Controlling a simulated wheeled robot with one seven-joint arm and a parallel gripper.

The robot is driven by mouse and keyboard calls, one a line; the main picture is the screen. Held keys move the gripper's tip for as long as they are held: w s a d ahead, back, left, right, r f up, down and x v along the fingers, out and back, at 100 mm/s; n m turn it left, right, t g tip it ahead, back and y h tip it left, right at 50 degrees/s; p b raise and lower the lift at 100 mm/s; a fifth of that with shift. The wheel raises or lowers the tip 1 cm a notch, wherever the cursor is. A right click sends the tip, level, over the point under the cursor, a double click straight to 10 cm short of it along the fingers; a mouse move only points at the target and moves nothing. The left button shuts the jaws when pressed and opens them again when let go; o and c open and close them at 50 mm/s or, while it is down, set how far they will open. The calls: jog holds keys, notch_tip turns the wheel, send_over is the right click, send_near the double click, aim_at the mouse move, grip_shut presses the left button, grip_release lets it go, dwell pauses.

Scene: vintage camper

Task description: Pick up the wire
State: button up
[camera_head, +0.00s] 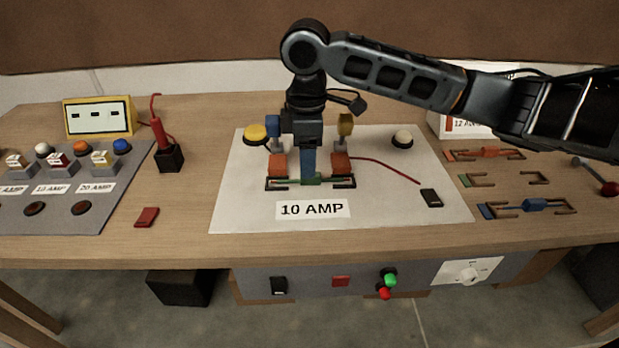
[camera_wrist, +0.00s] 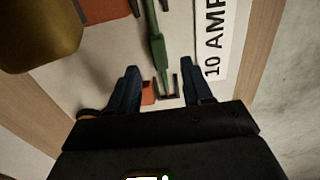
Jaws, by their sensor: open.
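A green wire piece (camera_head: 312,182) lies across two dark brackets on the white board, just behind the 10 AMP label (camera_head: 313,209). It also shows in the wrist view (camera_wrist: 157,45), running down between the fingers towards a dark bracket (camera_wrist: 167,93). My gripper (camera_head: 308,178) points down over the green piece, its blue fingers hiding part of it in the head view. In the wrist view my gripper (camera_wrist: 159,68) has its two fingers apart, one on either side of the green piece, with nothing clasped. Whether the fingers touch it cannot be told.
Orange blocks (camera_head: 341,163) with blue and yellow uprights stand close beside my gripper. A thin red lead (camera_head: 385,165) runs to a black probe (camera_head: 431,198). At right lie an orange piece (camera_head: 487,153) and a blue piece (camera_head: 535,205) in brackets. The board's front is clear.

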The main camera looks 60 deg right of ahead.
aim_at(317, 181)
notch_tip(317, 181, down, 4)
jog(key=shift+f, duration=0.1)
jog(key=shift+c, duration=0.2)
grip_shut()
dwell(0.3)
